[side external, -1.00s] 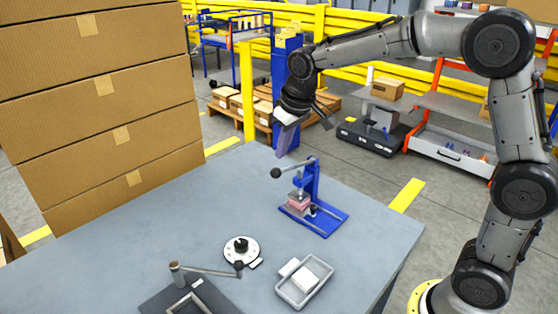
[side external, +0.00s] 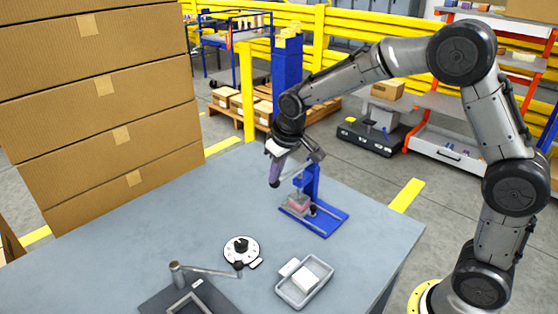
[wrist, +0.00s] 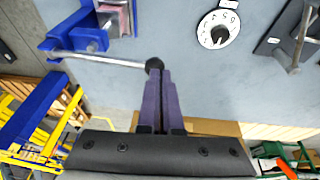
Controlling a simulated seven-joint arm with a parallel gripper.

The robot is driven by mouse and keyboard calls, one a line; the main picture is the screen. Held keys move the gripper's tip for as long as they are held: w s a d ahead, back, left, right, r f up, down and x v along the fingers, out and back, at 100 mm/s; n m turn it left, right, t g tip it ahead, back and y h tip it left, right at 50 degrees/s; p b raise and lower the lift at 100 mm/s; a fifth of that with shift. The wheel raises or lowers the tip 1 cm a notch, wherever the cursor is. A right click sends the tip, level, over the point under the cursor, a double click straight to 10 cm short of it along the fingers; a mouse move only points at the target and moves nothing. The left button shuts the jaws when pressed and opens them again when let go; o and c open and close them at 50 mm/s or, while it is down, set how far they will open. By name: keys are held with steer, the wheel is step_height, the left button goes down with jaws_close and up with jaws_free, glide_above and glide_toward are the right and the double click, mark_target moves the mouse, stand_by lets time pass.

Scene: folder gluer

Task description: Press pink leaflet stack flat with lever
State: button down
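The blue lever press (side external: 312,190) stands on the table, its lever reaching left to a black knob (side external: 274,184). The pink leaflet stack (side external: 298,204) lies on the press base under the press plate; its top is mostly hidden. It also shows at the top edge of the wrist view (wrist: 117,18). My gripper (side external: 276,176) is above the knob, fingers pointing down. In the wrist view its two purple fingers (wrist: 160,75) are side by side, shut, with nothing visible between them. Their tips meet the knob (wrist: 154,64) and appear to touch it.
A white dial (side external: 241,250) sits left of a grey tray (side external: 284,293) with white blocks. A dark fixture with a crank arm (side external: 209,271) is at the front. Cardboard boxes (side external: 100,95) are stacked at left. The table's middle left is clear.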

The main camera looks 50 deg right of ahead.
steer(key=shift+a+f, duration=0.2)
steer(key=shift+f, duration=0.45)
steer(key=shift+a+f, duration=0.15)
steer(key=shift+f, duration=0.45)
steer(key=shift+s+f, duration=0.1)
steer(key=shift+s, duration=0.05)
stand_by(0.4)
steer(key=a+v, duration=0.3)
steer(key=v, duration=1.1)
steer(key=shift+a+r, duration=0.2)
steer(key=shift+r, duration=0.1)
